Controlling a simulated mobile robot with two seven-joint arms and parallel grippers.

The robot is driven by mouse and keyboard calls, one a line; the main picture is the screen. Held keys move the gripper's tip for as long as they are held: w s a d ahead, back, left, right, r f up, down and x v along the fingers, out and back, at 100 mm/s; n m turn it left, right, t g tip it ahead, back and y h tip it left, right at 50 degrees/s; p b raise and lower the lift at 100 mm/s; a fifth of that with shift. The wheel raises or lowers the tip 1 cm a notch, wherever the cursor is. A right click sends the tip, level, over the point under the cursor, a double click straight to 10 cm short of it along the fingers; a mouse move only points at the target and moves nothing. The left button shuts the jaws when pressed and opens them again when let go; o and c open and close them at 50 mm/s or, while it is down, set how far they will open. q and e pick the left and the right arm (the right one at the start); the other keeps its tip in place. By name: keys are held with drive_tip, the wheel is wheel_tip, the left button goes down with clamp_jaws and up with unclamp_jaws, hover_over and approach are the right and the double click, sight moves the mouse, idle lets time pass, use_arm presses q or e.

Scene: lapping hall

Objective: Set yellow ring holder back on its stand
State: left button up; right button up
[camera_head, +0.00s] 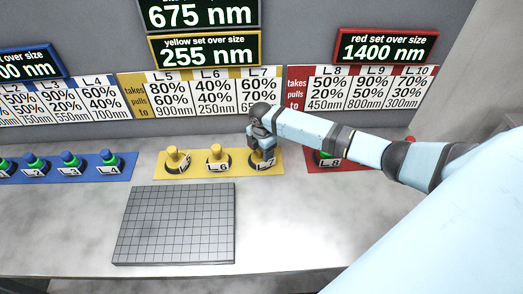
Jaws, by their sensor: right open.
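Three yellow ring holders are on the yellow mat (198,176). The L5 holder (175,155) and the L6 holder (216,153) stand upright on dark round stands. The L7 holder (268,154) is at the L7 stand and is mostly hidden by my right gripper (261,147). My right gripper points down right over the L7 holder with its jaws open. I cannot tell whether the fingers touch the holder or whether it is fully seated. My left gripper is not in view.
A grey gridded plate (175,225) lies on the table in front of the yellow mat. A red mat (325,166) is partly hidden under my right arm. Signs hang on the back wall.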

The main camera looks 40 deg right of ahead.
wheel_tip(320, 180, up, 12)
idle(0.4)
idle(0.3)
